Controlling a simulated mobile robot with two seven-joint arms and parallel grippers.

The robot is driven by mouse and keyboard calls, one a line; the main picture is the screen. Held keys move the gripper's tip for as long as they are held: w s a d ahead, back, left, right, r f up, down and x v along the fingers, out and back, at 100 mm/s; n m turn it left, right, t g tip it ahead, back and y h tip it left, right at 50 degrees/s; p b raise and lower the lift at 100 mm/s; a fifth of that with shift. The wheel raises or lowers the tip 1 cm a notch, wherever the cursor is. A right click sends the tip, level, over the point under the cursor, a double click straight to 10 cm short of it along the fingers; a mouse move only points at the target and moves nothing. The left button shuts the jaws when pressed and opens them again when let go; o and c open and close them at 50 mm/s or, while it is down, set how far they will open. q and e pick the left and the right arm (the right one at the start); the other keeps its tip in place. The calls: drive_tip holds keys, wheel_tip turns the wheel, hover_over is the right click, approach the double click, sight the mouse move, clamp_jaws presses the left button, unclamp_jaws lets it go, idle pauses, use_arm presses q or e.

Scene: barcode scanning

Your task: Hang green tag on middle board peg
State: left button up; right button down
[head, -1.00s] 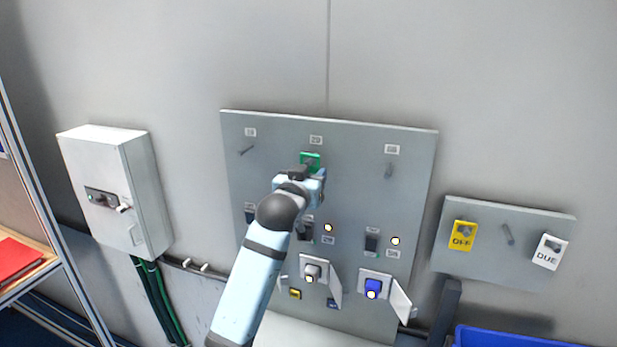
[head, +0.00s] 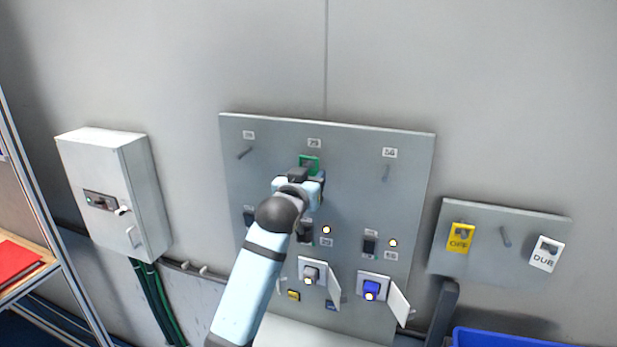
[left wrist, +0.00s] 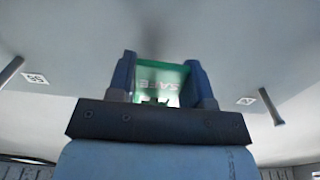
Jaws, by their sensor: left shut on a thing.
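The green tag (head: 309,161) is at the top middle of the grey board (head: 350,137), just below the middle number label. My left gripper (head: 307,172) is shut on the green tag. In the left wrist view the tag (left wrist: 162,78), with white lettering, sits between the two fingers (left wrist: 162,88). The middle peg is hidden behind the tag and gripper, so I cannot tell whether the tag is around it. The left board peg (head: 245,152) and right board peg (head: 386,172) are bare. My right gripper is not in view.
Switches with open flaps (head: 399,303) and lit lamps fill the lower board. A smaller board (head: 490,262) at right holds a yellow tag (head: 460,238), a bare peg and a white tag (head: 545,254). A grey box (head: 95,190) hangs at left. A blue bin (head: 510,338) is at lower right.

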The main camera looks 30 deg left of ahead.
use_arm(q)
drive_tip(key=shift+f, duration=0.15)
idle(0.7)
drive_tip(key=o, duration=1)
drive_tip(key=shift+s, duration=0.1)
drive_tip(key=shift+v, duration=4.95)
drive_tip(key=s+d+f+m+g+h, duration=0.1)
drive_tip(key=d+f+m+g+h, duration=0.2)
drive_tip(key=f, duration=1.2)
drive_tip(key=s+d+f+g+h, duration=0.1)
drive_tip(key=s+d+f, duration=0.3)
drive_tip(key=s+f, duration=0.3)
drive_tip(key=s+d+f+m+g+h, duration=0.1)
drive_tip(key=s+d+f, duration=0.3)
drive_tip(key=s+f, duration=0.3)
drive_tip(key=s+d+f+m+g+h, duration=0.1)
drive_tip(key=s+d+f, duration=0.3)
drive_tip(key=f, duration=1)
drive_tip(key=shift+s+f+g+h, duration=0.15)
drive_tip(key=shift+s+h, duration=0.15)
drive_tip(key=shift+s, duration=0.55)
drive_tip(key=shift+s+f+g+h, duration=0.15)
drive_tip(key=shift+s+h, duration=0.15)
drive_tip(key=shift+s, duration=0.55)
